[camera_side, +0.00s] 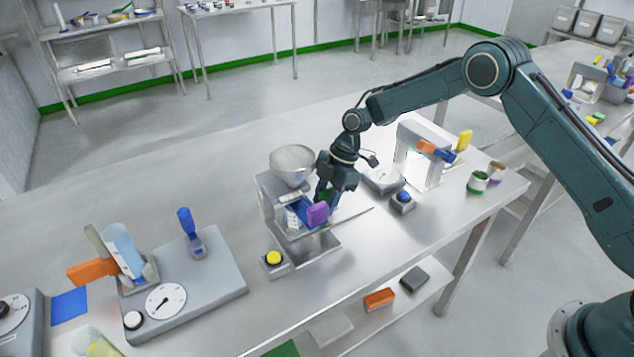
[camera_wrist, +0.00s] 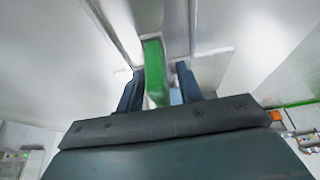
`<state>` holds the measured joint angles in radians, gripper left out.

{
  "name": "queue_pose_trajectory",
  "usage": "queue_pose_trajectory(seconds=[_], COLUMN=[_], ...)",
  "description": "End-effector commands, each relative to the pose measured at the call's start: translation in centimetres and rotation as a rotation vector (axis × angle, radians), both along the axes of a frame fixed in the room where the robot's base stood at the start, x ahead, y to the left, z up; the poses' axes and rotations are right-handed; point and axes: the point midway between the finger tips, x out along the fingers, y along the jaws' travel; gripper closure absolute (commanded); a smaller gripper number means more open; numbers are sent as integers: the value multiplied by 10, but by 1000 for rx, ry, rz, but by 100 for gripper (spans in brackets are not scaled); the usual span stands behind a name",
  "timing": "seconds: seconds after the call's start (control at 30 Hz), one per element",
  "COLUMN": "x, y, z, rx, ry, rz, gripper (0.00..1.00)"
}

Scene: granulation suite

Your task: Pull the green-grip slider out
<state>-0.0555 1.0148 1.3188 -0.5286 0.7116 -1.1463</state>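The slider's green grip (camera_wrist: 155,70) stands between my gripper's two dark fingers in the wrist view. My gripper (camera_wrist: 157,84) is open around it: a gap shows at the right finger, and the left finger is close to the grip; I cannot tell if it touches. In the side view my gripper (camera_side: 327,198) points down at the right side of a grey machine (camera_side: 268,192) with a steel bowl on top. A sliver of dark green (camera_side: 326,194) shows by the fingers there; most of the slider is hidden.
A purple grip (camera_side: 317,213) is on the machine's front, close to my gripper. A steel bowl (camera_side: 293,165) tops the machine. A yellow button box (camera_side: 273,261) stands at front left, a blue button box (camera_side: 402,201) to the right. A white arch-shaped stand (camera_side: 424,155) is further right.

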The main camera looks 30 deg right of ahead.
Motion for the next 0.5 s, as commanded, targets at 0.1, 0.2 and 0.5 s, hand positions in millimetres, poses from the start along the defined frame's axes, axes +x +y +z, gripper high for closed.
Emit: queue_pose_trajectory(seconds=[0.1,0.2,0.5], x=[0,0,0], y=[0,0,0], z=[0,0,0], rx=[0,0,0], ry=[0,0,0], rz=[0,0,0], gripper=[64,72,100])
